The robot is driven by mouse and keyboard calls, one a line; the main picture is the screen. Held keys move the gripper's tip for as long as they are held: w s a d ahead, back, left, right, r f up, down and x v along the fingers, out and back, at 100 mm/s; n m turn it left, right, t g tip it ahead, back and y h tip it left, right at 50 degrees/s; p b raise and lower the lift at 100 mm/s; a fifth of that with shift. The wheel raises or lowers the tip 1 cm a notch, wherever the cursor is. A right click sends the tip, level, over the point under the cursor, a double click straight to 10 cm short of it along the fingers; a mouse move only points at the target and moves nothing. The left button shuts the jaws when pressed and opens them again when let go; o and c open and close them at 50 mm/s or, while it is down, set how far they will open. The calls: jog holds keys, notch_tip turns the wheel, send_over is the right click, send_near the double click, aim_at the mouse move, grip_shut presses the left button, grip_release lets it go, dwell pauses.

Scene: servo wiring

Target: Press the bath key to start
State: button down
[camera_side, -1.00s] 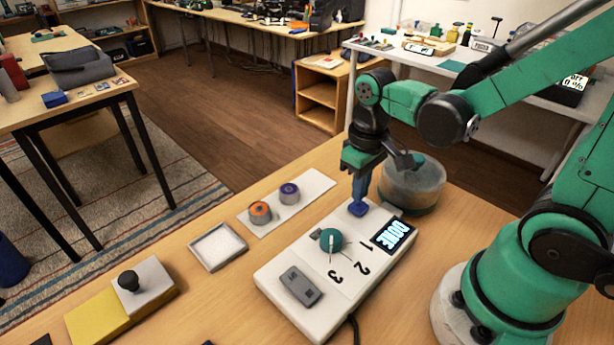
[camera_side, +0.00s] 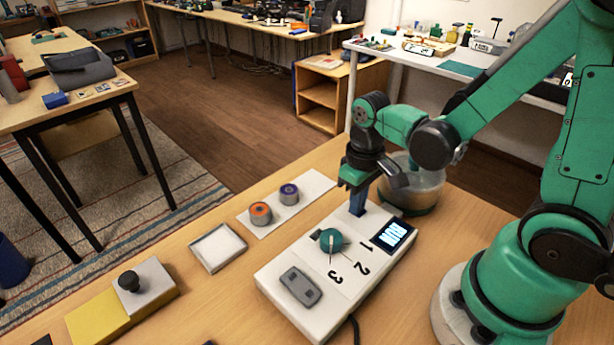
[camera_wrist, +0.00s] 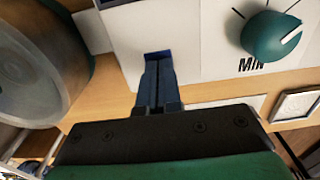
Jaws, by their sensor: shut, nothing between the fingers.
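The white control box (camera_side: 285,262) lies on the wooden table. A dark blue key (camera_wrist: 157,54) shows at its far end in the wrist view. My gripper (camera_side: 357,211) is shut and points down at that end. In the wrist view its fingertips (camera_wrist: 155,64) overlap the key, which they partly hide; I cannot tell how far the key is pressed. The box also carries a green dial (camera_side: 330,241), numbers 1, 2 and 3, and a lit screen (camera_side: 393,236) with text I cannot read. The round bath (camera_side: 417,184) stands just behind the gripper.
A grey rocker piece (camera_side: 300,287) sits on the box's near end. To the left are a white tray (camera_side: 218,247), a pale strip with orange (camera_side: 260,212) and purple-topped (camera_side: 288,193) spools, and a yellow and grey block with a black knob (camera_side: 128,281).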

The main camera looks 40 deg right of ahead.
jog(key=shift+f, duration=0.15)
notch_tip(320, 180, up, 14)
dwell(0.9)
dwell(0.5)
jog(key=shift+w+a+f+t, duration=0.25)
jog(key=shift+a+f+t, duration=0.2)
jog(key=shift+t, duration=0.75)
jog(key=shift+w+a+f+t, duration=0.35)
jog(key=shift+f+t, duration=0.15)
jog(key=shift+t, duration=0.7)
jog(key=shift+w+a+f+t, duration=0.2)
jog(key=shift+a+f+t, duration=0.25)
jog(key=shift+t, duration=0.75)
dwell(2.2)
